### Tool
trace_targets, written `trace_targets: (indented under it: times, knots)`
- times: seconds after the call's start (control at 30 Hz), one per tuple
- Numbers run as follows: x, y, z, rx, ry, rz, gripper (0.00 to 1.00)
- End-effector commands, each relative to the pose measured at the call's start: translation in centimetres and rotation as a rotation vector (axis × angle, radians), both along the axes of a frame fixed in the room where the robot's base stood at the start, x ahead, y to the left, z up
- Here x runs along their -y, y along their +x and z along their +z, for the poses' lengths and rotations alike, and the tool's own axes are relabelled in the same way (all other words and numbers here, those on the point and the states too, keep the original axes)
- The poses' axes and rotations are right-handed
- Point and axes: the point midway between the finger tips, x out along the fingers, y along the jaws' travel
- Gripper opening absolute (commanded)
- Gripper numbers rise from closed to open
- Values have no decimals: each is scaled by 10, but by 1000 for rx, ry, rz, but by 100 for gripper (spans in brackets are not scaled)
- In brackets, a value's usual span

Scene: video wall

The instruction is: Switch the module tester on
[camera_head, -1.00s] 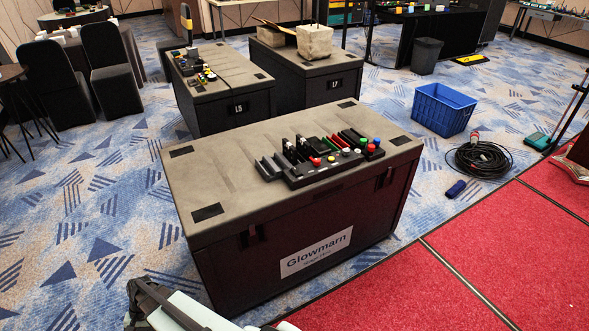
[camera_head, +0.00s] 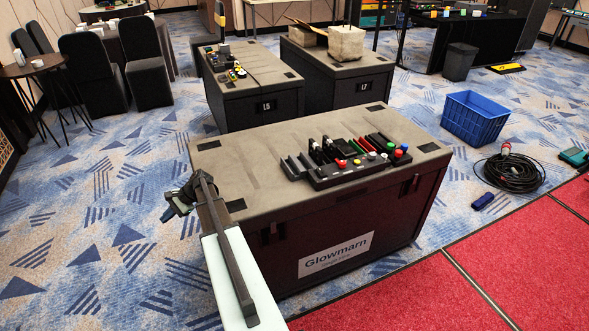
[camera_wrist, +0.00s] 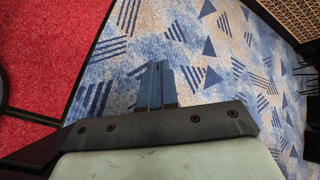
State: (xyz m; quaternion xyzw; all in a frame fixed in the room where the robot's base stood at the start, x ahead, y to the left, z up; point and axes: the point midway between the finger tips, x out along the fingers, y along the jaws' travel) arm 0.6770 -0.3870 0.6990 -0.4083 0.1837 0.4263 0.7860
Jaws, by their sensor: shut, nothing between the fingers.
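The likely module tester is a black panel (camera_head: 352,172) with red, yellow, green and blue round buttons along its front. It lies on the large dark case (camera_head: 290,205) labelled Glowmarn. Which button or switch turns it on is too small to tell. My gripper (camera_head: 168,214) is at the case's left edge in the head view, well left of the panel and apart from it. In the wrist view the two fingers (camera_wrist: 157,72) are together and empty, with only carpet beyond them. The panel is not in the wrist view.
Black modules and coloured pens stand at the panel's back. Two more cases, L5 (camera_head: 262,106) and L7 (camera_head: 362,87), stand behind. A blue crate (camera_head: 476,119) and a coiled cable (camera_head: 514,172) lie to the right. The case top left of the panel is clear.

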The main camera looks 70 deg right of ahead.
Motion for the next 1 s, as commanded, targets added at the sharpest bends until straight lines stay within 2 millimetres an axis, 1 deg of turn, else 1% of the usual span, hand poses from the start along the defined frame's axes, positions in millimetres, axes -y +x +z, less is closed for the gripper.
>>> trace_targets:
  times: [0.03, 0.27, 0.37, 0.4, 0.47, 0.57, 0.6, 0.77, 0.8, 0.97, 1.0]
  knots:
    - [18, -3, 9, 10, 4, -27, 0]
    - [82, -25, 48, 49, 22, -129, 0]
    - [109, -40, 63, 63, 26, -173, 0]
    - [121, -48, 70, 70, 24, -192, 0]
    - [139, -60, 79, 78, 22, -218, 0]
    - [166, -82, 93, 89, 17, -262, 0]
    - [177, -92, 99, 94, 14, -279, 0]
    - [216, -135, 118, 106, -1, -342, 0]
    - [225, -147, 122, 109, -6, -359, 0]
    - [258, -194, 138, 115, -29, -421, 0]
    - [265, -207, 142, 116, -35, -436, 0]
